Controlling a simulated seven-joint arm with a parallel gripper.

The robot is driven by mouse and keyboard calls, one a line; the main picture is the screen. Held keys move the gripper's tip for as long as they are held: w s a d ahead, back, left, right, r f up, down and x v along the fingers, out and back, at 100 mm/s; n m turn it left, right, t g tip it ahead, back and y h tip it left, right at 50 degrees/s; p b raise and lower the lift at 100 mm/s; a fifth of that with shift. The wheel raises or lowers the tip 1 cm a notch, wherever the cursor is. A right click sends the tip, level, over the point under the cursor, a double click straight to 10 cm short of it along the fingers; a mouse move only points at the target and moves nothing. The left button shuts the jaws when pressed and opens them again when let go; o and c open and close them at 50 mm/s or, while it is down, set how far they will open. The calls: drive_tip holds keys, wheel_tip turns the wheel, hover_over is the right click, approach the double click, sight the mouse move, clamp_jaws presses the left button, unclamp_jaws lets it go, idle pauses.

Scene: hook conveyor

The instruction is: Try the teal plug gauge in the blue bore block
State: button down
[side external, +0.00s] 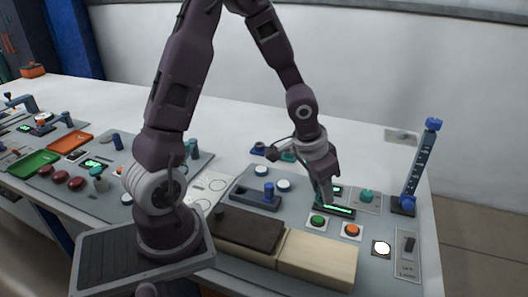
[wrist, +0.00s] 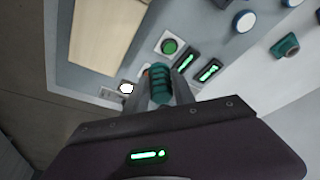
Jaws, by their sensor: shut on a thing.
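My gripper (wrist: 165,93) is shut on the teal plug gauge (wrist: 160,83), whose ribbed teal body shows between the fingers in the wrist view. In the side view my gripper (side external: 326,200) is low over the control panel, by the green-lit displays. The gauge's lower end and any contact with the panel cannot be made out. A small blue block (side external: 258,149), probably the blue bore block, sits on the white table behind the panel, left of and beyond my gripper. Its bore cannot be made out. A teal block (side external: 289,156) stands beside it, and also shows in the wrist view (wrist: 285,46).
Green (side external: 318,221) and orange (side external: 351,231) buttons are in front of my gripper. A teal knob (side external: 367,196) and a tall blue gauge column (side external: 421,165) stand to the right. The white table behind is mostly clear.

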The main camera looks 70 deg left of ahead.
drive_tip(key=w+a+n+y, duration=0.1)
drive_tip(key=w+a+n, duration=0.35)
drive_tip(key=a, duration=0.55)
drive_tip(key=n+g+y, duration=0.2)
drive_tip(key=n, duration=0.6)
hover_over(260, 143)
drive_tip(key=d, duration=0.1)
drive_tip(key=f, duration=0.1)
drive_tip(key=shift+s+d+f, duration=0.1)
drive_tip(key=shift+s+f, duration=0.1)
drive_tip(key=shift+f, duration=1.2)
drive_tip(key=shift+s+d+f, duration=0.1)
drive_tip(key=shift+s+f, duration=0.1)
drive_tip(key=shift+f, duration=1.2)
drive_tip(key=shift+f, duration=1.1)
drive_tip(key=shift+r, duration=0.1)
drive_tip(key=shift+r, duration=2.9)
